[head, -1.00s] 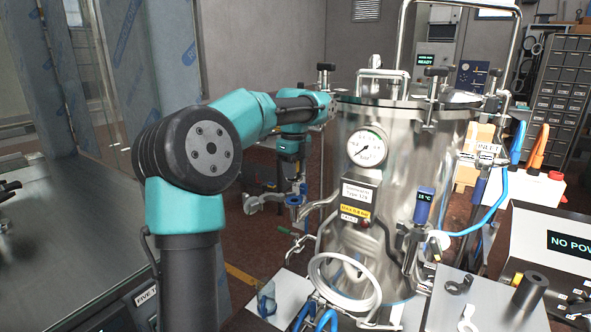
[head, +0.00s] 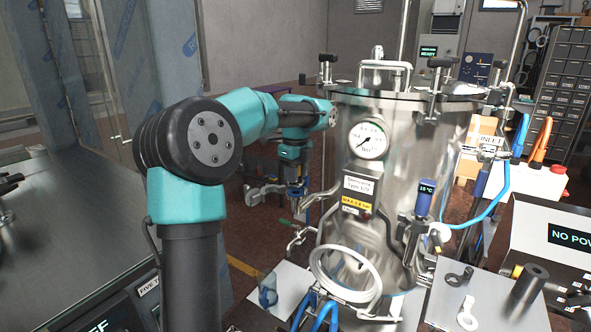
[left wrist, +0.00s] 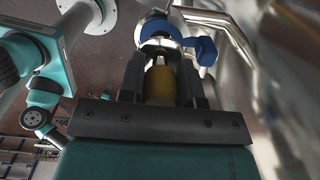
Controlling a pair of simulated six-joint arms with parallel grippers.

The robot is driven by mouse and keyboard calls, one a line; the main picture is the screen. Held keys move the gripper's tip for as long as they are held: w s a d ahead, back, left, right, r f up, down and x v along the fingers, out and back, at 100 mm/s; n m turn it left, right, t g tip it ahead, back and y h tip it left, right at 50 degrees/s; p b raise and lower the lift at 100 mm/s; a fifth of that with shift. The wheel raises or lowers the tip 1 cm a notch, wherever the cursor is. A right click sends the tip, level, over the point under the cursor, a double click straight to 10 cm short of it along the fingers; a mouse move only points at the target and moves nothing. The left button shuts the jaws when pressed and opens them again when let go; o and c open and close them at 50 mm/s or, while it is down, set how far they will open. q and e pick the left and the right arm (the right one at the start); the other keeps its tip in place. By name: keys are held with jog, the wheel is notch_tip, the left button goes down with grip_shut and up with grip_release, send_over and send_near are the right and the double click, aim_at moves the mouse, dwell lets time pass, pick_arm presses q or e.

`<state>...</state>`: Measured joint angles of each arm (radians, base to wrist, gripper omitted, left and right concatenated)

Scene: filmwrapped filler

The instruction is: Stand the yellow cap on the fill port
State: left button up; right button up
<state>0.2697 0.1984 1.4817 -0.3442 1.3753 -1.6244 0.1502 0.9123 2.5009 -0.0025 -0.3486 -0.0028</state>
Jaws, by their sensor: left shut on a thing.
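My left gripper (head: 297,182) hangs fingers down at the left side of the steel vessel, small and partly lost in clutter in the head view. In the left wrist view the gripper (left wrist: 163,72) is shut on the yellow cap (left wrist: 160,84), which sits between its two dark fingers. Just past the fingertips is a round silver fitting with blue parts (left wrist: 155,30), which seems to be the fill port. The cap lines up roughly with it; I cannot tell whether they touch. My right gripper is in neither view.
The steel vessel (head: 400,190) with a gauge (head: 369,139) stands close right of my left arm. A bent steel pipe (left wrist: 235,40) runs near the fingers. A steel bench (head: 80,240) is at left.

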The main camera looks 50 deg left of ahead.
pick_arm(q)
jog(key=shift+f, duration=0.35)
jog(key=shift+f, duration=0.15)
dwell(0.7)
jog(key=shift+f, duration=0.35)
jog(key=shift+f, duration=0.75)
dwell(0.9)
jog(key=o, duration=1.1)
jog(key=shift+c, duration=0.2)
notch_tip(320, 180, up, 17)
jog(key=shift+r, duration=0.2)
dwell(0.5)
